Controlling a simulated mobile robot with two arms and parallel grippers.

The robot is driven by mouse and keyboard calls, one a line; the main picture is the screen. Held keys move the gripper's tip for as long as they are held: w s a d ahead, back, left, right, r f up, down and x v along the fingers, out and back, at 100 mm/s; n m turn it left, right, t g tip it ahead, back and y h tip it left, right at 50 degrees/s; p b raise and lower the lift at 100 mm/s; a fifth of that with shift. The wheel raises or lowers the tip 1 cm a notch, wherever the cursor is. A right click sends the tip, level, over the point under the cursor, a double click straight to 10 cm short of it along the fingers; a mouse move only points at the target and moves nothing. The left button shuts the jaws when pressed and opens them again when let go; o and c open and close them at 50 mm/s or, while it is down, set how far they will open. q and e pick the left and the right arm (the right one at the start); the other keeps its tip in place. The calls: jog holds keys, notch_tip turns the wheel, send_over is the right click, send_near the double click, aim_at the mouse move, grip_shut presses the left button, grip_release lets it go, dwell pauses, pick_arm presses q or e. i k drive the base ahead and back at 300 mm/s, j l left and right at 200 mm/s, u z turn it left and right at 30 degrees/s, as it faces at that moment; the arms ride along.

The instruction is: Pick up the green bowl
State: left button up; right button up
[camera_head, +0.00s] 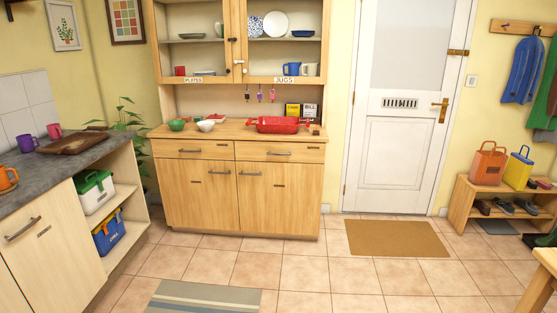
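The green bowl (177,125) is small and stands on the left part of the wooden dresser's worktop (234,133), across the room. A white bowl (206,126) stands just to its right, and a small red item lies near the two bowls. Neither of my grippers shows in the head view.
A large red dish (273,125) stands on the dresser's right half. A grey counter (60,165) with a brown tray (73,143) is at the left. Tiled floor (220,265) lies clear before the dresser, with a striped rug (205,298) and brown doormat (396,239). A table corner (546,262) juts in at lower right.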

aim_at(177, 126)
jog(key=i+u, duration=0.1)
jog(key=i, duration=0.75)
jog(key=i+l, duration=0.1)
jog(key=i, duration=0.7)
jog(key=i+l+u, duration=0.15)
jog(key=i, duration=0.7)
